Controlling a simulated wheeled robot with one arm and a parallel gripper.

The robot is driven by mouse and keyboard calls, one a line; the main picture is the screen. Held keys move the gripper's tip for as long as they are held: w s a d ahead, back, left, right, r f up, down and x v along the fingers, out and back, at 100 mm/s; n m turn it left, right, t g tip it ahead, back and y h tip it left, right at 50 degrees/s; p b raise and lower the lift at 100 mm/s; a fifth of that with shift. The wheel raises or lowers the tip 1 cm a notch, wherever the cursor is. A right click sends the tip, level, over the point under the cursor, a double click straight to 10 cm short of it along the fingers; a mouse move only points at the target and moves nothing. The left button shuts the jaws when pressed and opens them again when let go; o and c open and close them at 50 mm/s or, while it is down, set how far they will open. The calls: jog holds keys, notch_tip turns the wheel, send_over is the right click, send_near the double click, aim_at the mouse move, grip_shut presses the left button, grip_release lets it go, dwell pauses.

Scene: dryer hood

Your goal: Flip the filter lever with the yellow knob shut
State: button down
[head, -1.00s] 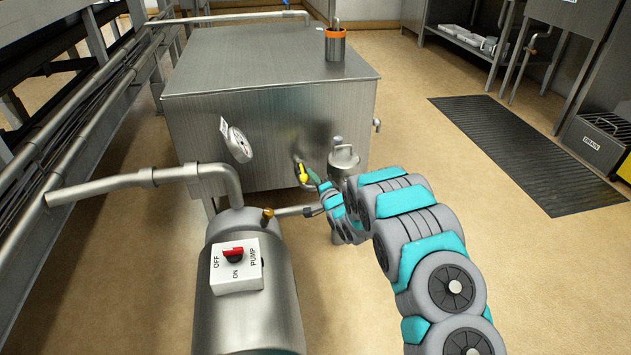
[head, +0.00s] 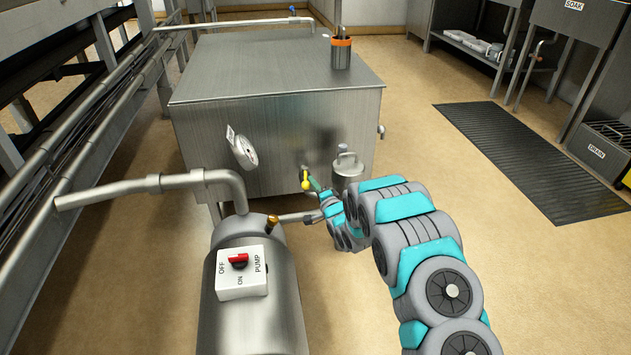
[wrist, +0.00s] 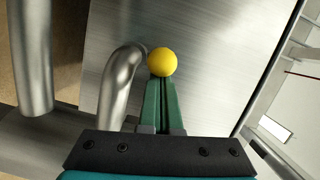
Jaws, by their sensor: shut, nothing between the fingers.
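The yellow knob (head: 306,186) of the filter lever is in front of the steel tank's front face, just left of the filter canister (head: 347,168). In the head view the yellow lever hangs downward, with the knob at its lower end. My gripper (head: 316,186) reaches in from the right and is beside the knob. In the wrist view the yellow knob (wrist: 162,62) is right at the tips of my green fingers (wrist: 160,82), which are together and empty. The knob hides the very tips, and I cannot tell whether they touch it. The lever's arm is hidden in the wrist view.
A bent steel pipe (wrist: 122,82) runs close to the left of my fingers in the wrist view. The pump cylinder (head: 255,310) with its switch box (head: 241,272) stands front left. A dial gauge (head: 244,152) sticks out from the tank (head: 290,130). Open floor lies to the right.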

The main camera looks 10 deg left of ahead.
jog(key=shift+s+a+p, duration=0.2)
jog(key=shift+a+p, duration=0.3)
jog(key=shift+a, duration=0.15)
jog(key=shift+s+a+p, duration=0.2)
jog(key=shift+a+p, duration=0.3)
jog(key=shift+a, duration=0.1)
jog(key=shift+a+p, duration=0.55)
jog(key=shift+a, duration=1.05)
jog(key=shift+s, duration=0.1)
